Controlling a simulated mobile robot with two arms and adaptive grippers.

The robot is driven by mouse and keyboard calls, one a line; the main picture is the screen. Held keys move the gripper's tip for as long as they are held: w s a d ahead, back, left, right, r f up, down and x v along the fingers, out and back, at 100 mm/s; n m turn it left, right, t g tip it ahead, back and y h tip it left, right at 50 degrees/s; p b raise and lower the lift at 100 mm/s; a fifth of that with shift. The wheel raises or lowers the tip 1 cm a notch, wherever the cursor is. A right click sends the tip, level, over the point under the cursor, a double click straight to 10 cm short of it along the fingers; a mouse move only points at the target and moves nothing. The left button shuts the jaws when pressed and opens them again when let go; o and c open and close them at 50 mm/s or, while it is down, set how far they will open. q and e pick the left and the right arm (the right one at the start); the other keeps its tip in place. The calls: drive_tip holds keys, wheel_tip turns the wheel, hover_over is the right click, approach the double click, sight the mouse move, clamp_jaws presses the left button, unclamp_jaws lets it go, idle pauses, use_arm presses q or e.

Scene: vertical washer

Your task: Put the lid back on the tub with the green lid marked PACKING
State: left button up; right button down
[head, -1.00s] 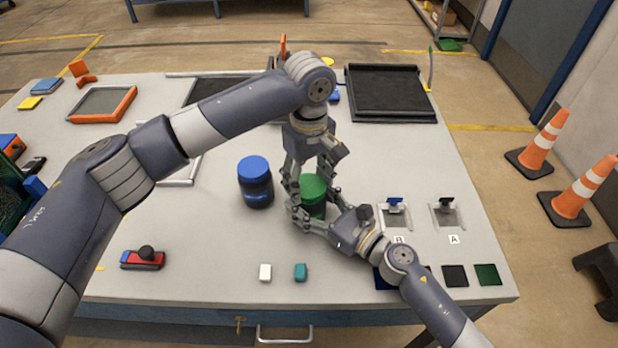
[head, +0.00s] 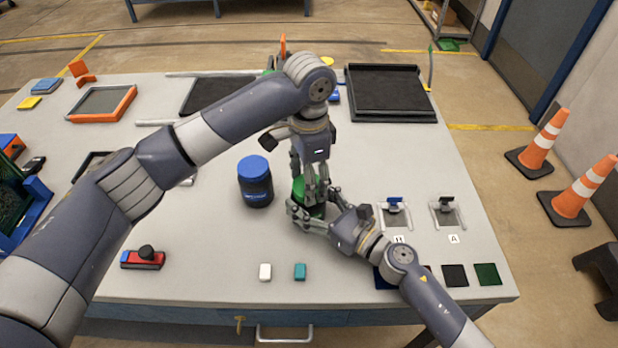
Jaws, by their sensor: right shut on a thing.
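The tub with the green lid (head: 299,188) stands on the table at the middle. The lid is on top of the tub, partly hidden by fingers; its marking cannot be read and I cannot tell how firmly it sits. My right gripper (head: 312,214) comes in from the lower right and is shut around the tub's body, hiding most of it. My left gripper (head: 310,188) points down from above, its fingers at the green lid. Its fingers overlap in this view, so I cannot tell whether they are closed on the lid.
A dark tub with a blue lid (head: 254,168) stands just left of the green-lidded tub. A black tray (head: 432,95) lies at the back right. Switches on plates (head: 395,214) are at the right.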

use_arm(q)
drive_tip(key=m, duration=0.5)
drive_tip(key=shift+m, duration=0.3)
drive_tip(key=m, duration=1.1)
drive_tip(key=shift+f, duration=0.1)
drive_tip(key=o, duration=1.3)
drive_tip(key=shift+c, duration=0.2)
wheel_tip(320, 180, up, 12)
